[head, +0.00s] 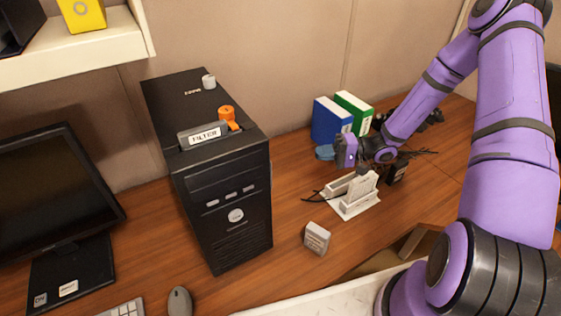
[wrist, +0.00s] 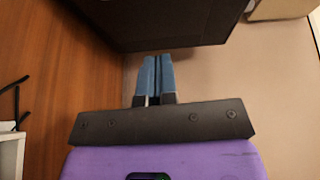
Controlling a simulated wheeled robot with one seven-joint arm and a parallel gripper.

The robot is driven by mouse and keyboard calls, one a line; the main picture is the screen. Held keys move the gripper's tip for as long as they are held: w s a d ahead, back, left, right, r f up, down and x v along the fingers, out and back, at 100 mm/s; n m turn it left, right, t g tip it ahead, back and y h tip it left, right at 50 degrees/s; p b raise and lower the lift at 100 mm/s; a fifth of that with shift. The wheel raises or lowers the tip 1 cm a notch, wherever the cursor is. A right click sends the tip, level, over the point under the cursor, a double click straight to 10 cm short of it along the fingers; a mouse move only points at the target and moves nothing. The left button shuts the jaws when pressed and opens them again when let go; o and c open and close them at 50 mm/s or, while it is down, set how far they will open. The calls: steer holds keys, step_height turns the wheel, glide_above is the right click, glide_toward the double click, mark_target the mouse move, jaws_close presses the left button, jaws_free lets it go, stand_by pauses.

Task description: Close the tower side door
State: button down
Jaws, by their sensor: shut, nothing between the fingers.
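The black computer tower (head: 222,190) stands upright on the wooden desk in the head view, left of my gripper. Its front and top show; its right side faces away, so I cannot see the side door or how far it stands open. My gripper (head: 325,152) is right of the tower, near the back wall, with blue fingers pointing left and apart from the tower. In the wrist view the blue fingers (wrist: 158,78) are together and empty. A dark body, apparently the tower (wrist: 150,22), lies just beyond the fingertips; I cannot tell whether they touch it.
Blue (head: 330,120) and green (head: 354,108) binders stand behind my gripper. A white device on a base (head: 352,192) and a small grey box (head: 317,238) are on the desk in front. A monitor (head: 50,190) stands left. Desk between tower and grey box is clear.

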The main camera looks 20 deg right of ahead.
steer(key=a, duration=1.2)
steer(key=shift+a+f+m+t, duration=0.25)
steer(key=shift+a+m+t, duration=0.05)
steer(key=shift+a+t, duration=0.1)
steer(key=shift+s+a, duration=0.45)
steer(key=shift+a, duration=0.2)
steer(key=shift+s+a, duration=0.4)
steer(key=shift+a, duration=0.25)
